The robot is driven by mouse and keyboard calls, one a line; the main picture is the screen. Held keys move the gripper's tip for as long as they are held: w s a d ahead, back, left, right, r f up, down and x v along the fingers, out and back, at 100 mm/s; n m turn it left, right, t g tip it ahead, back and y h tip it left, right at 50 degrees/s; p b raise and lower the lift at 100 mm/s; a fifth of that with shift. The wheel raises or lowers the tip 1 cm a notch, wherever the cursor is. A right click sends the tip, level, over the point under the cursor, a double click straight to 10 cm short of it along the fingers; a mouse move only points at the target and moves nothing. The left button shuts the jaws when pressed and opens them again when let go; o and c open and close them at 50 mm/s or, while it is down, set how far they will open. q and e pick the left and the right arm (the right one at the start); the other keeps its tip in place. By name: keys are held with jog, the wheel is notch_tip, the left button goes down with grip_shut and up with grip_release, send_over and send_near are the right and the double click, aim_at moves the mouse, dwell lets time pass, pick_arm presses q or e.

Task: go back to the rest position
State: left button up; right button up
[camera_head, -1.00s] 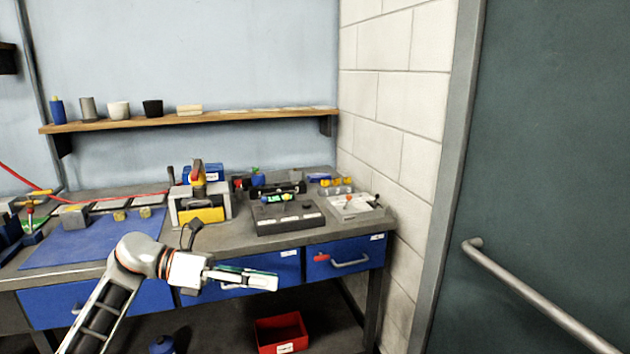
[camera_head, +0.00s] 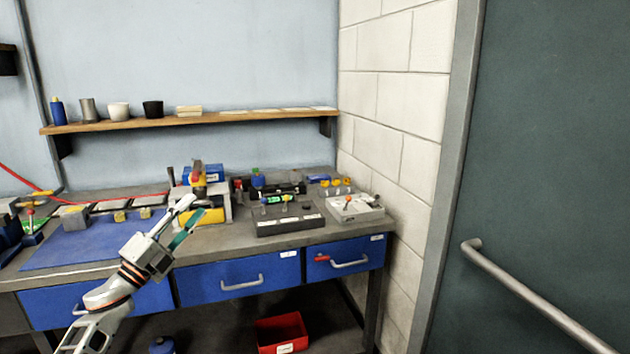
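My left gripper (camera_head: 188,222) is in front of the workbench (camera_head: 228,239), its fingers pointing up and to the right. The two fingers stand apart with a gap between them, and I see nothing held. The fingertips overlap the grey and yellow machine (camera_head: 185,204) in the picture; I cannot tell that they touch it. My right gripper is not in view.
The bench has a blue mat (camera_head: 55,247), a dark grey block with small parts (camera_head: 287,225), and a light grey box (camera_head: 356,208). Blue drawers (camera_head: 205,282) are shut below. A red bin (camera_head: 283,335) stands underneath. A shelf (camera_head: 230,116) hangs above; a door (camera_head: 555,150) is at right.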

pick_arm(q)
jog(key=w+a+f+n+g+y, duration=0.1)
jog(key=w+a+f+n+y, duration=0.2)
jog(key=a+f+n+y, duration=0.5)
jog(key=w+a+f+n+g+y, duration=0.1)
jog(key=w+a+f+n+y, duration=0.35)
jog(key=n, duration=0.75)
jog(key=s+d+f+g+h, duration=0.15)
jog(key=s+d+f, duration=0.45)
jog(key=s+f, duration=0.65)
jog(key=s+d+f+g, duration=0.3)
jog(key=s+d+f, duration=0.3)
jog(key=s+f, duration=0.6)
jog(key=s+d+f+g, duration=0.1)
jog(key=s+d+f, duration=0.2)
jog(key=s, duration=0.5)
jog(key=s+d+f+g+h, duration=0.1)
jog(key=s+d+f, duration=0.2)
jog(key=s, duration=0.6)
jog(key=s+d+f+g, duration=0.1)
jog(key=s+d+f, duration=0.3)
jog(key=s, duration=0.4)
jog(key=shift+s+d+n+h, duration=0.15)
jog(key=shift+s+n+h, duration=0.1)
jog(key=shift+n+h, duration=0.05)
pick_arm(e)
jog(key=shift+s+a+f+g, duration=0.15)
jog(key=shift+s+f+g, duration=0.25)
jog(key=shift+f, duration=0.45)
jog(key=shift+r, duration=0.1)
